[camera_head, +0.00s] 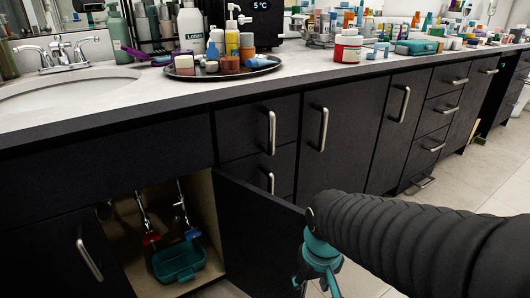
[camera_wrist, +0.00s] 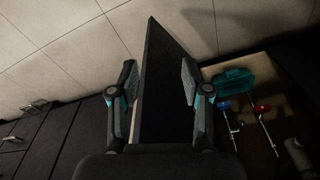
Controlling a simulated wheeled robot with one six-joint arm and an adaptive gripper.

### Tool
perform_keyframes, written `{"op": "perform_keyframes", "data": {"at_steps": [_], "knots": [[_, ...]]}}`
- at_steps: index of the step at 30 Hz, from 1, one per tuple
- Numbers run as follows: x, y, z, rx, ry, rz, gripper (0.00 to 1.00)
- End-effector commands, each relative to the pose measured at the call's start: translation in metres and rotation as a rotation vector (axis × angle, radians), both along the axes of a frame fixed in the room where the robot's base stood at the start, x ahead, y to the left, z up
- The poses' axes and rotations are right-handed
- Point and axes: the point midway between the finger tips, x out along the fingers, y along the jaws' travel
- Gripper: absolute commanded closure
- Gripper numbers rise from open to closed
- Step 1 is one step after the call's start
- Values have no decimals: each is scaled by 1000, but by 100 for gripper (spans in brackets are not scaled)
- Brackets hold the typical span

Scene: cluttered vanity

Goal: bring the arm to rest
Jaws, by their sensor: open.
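My arm reaches in from the right in the head view, and the teal part of my gripper (camera_head: 318,262) shows low in front of the open cabinet door (camera_head: 258,235). In the wrist view my gripper (camera_wrist: 160,78) is open, with one finger on each side of the dark door (camera_wrist: 165,100). The door's edge lies between the fingers, with gaps that look clear; whether either finger touches it I cannot tell. Nothing is held. The fingertips are hard to see in the head view.
The open cabinet holds a teal bin (camera_head: 179,262) and pipes with red and blue valves. The countertop (camera_head: 120,95) above carries a sink, a round dark tray (camera_head: 222,72) and many bottles. Bare tiled floor (camera_head: 440,200) lies to the right.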

Motion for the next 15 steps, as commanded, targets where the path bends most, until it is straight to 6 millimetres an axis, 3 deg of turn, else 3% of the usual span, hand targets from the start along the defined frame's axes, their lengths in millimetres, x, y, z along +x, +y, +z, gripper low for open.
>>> {"op": "perform_keyframes", "data": {"at_steps": [1, 6, 15], "knots": [[-6, -7, 19, 6, -31, -21, 52], [-21, -27, 64, 26, -155, -85, 52], [-39, -53, 128, 43, -358, -181, 52]]}}
